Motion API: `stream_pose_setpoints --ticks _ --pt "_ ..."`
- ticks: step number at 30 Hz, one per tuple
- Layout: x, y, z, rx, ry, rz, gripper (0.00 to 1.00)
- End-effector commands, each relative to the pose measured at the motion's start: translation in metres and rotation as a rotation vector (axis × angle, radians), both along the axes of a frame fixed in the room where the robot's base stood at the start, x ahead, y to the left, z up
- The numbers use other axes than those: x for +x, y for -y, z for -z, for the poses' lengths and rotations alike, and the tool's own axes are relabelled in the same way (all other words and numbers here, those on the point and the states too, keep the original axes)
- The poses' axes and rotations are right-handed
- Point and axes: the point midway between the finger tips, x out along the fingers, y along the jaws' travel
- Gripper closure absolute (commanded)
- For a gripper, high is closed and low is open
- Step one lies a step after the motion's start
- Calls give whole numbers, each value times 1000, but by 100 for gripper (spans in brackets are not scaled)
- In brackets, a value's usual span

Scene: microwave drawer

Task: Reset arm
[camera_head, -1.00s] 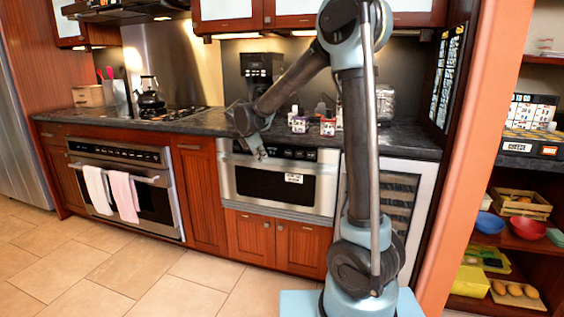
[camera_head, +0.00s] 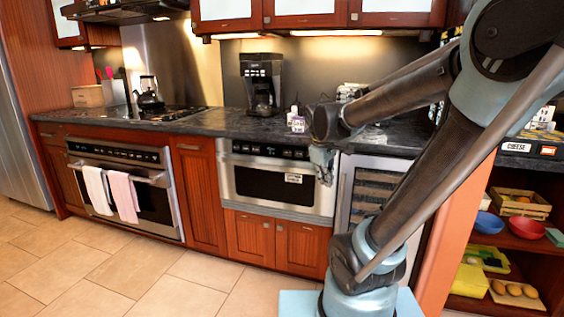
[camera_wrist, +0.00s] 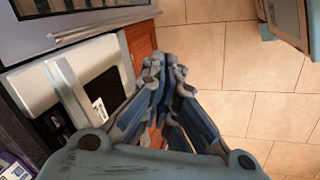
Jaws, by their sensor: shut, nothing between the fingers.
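My gripper (camera_head: 323,168) is in front of the right end of the microwave drawer (camera_head: 270,185), by its upper right edge. The microwave drawer also shows in the wrist view (camera_wrist: 85,75), on the left. Its front looks closed in the head view. A white label (camera_head: 293,178) is on its glass.
The dark counter (camera_head: 215,122) runs above the drawer and holds a coffee maker (camera_head: 262,82) and a kettle (camera_head: 148,93). An oven (camera_head: 150,205) with two towels stands left. Open shelves (camera_head: 505,240) are at right. The tiled floor (camera_head: 150,275) is clear.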

Motion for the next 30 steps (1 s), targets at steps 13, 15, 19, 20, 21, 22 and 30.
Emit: stream_pose_setpoints --ticks 13,15,19,20,21,22,30 --pt "-113 39 54 217 0 512 100" --pt "-127 41 64 250 -1 589 100" --pt "-149 43 81 298 -2 708 100" --pt "-152 43 83 308 -2 730 100" --pt "-156 43 87 318 -3 756 100" --pt "-159 43 89 325 -4 772 100" --pt "-166 42 96 345 -4 821 100"
